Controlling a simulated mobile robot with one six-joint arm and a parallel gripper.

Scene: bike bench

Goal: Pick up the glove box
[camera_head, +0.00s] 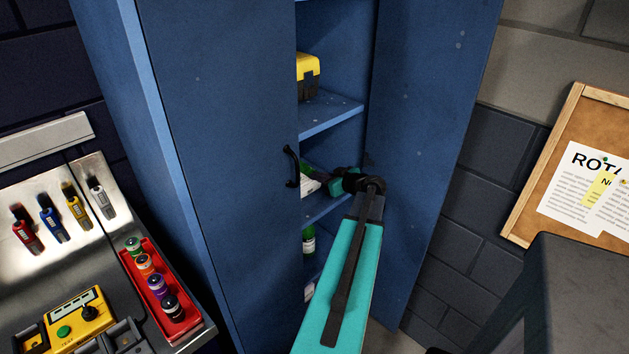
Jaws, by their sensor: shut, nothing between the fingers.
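A green and white box (308,186), which looks like the glove box, sits on a middle shelf of the blue cabinet. Only its right part shows; the left cabinet door hides the rest. My gripper (313,172) reaches into the cabinet from the right at this shelf, its dark fingers close to the box's upper right side. The fingers are shut and hold nothing. I cannot tell whether they touch the box.
The left cabinet door (220,130) with a black handle (291,166) covers much of the opening. A yellow case (307,76) stands on the shelf above (330,117). A green bottle (308,240) stands below. A bench with a red tray (190,325) is at left.

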